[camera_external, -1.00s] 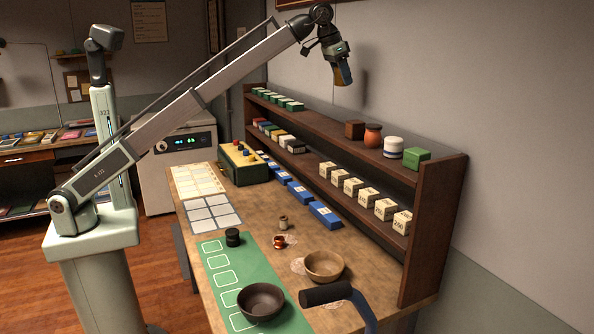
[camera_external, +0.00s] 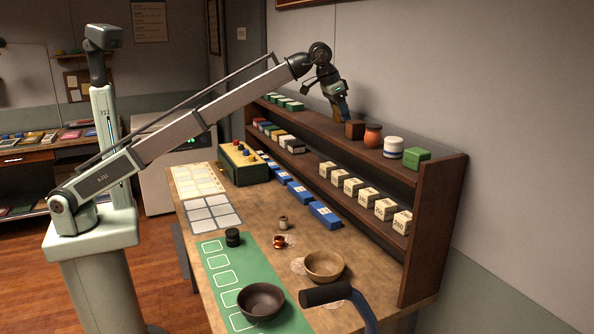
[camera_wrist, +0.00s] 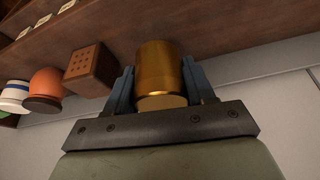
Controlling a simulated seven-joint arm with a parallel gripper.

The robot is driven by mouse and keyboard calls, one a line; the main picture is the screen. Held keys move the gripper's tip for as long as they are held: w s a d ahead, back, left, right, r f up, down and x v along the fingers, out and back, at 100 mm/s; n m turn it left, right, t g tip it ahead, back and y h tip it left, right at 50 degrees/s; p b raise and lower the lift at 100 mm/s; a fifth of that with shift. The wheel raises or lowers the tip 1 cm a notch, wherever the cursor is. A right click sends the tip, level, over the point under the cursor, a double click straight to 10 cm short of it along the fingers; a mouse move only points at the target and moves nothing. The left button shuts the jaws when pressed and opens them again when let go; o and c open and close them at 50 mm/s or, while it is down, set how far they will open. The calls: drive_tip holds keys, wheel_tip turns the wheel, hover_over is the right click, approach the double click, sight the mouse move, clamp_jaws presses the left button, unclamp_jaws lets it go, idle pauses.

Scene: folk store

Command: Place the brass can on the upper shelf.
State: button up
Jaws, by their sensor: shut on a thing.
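The brass can (camera_wrist: 160,70) is a shiny gold cylinder held between the two blue fingers of my gripper (camera_wrist: 160,88) in the wrist view. My gripper (camera_external: 343,113) is shut on it and points down at the upper shelf (camera_external: 318,118) in the external view, just left of the brown box. The can is mostly hidden by the fingers in the external view. Whether its base touches the shelf board, I cannot tell.
On the upper shelf, a brown box (camera_external: 355,129), an orange jar (camera_external: 373,137), a white jar (camera_external: 393,147) and a green box (camera_external: 416,158) stand to the right. Several small green boxes (camera_external: 285,102) stand to the left, with bare board between.

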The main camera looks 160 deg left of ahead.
sight(341, 121)
drive_tip(key=shift+f, duration=1.55)
drive_tip(key=shift+f, duration=0.15)
drive_tip(key=o, duration=1.1)
drive_tip(key=shift+o, duration=0.2)
drive_tip(key=v, duration=1.2)
